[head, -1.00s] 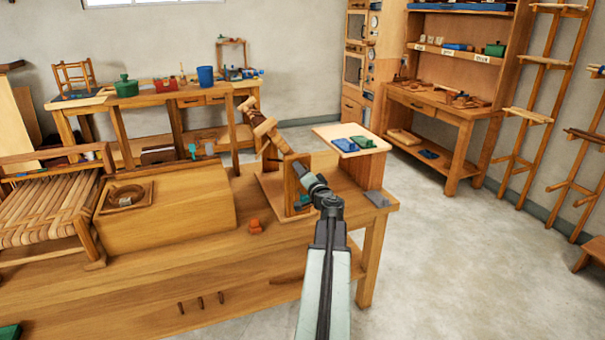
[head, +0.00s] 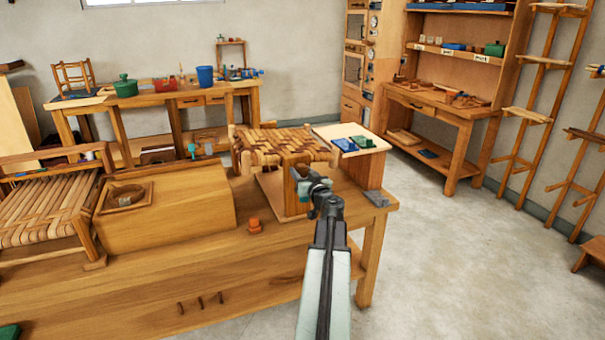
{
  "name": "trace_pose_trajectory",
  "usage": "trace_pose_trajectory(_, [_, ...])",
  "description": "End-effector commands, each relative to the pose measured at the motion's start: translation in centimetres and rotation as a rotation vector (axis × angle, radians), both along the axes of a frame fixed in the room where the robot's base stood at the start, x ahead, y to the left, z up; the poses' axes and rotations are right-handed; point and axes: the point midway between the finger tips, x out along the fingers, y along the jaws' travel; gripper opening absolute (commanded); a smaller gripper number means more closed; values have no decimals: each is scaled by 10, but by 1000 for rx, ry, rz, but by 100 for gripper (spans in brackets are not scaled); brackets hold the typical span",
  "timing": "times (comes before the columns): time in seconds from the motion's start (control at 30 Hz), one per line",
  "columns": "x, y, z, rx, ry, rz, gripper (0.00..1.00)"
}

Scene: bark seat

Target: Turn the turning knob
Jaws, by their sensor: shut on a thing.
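My gripper (head: 300,175) reaches forward over the workbench, its jaws shut on the turning knob at the front of a wooden stand. The knob itself is mostly hidden by the jaws. The stand's upright post (head: 291,202) rises from a flat wooden base. A woven bark seat (head: 275,148) in light and dark brown strips is mounted above the post, with its woven face up and nearly level. It sits just behind and above my gripper.
The workbench (head: 200,260) carries a wooden box with a bowl-like recess (head: 124,196), a small orange piece (head: 255,226) and a grey plate (head: 376,199). Blue and green pieces lie on a pale board (head: 378,144) to the right. Open floor lies further right.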

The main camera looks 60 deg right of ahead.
Motion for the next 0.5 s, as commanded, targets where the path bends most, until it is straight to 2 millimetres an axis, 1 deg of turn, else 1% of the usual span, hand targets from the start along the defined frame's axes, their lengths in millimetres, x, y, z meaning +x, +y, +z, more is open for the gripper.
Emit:
trace_pose_trajectory(0.23, [-1,-1,0,-78,59,-3,4])
trace_pose_trajectory(0.5, [-1,-1,0,-108,80,-3,5])
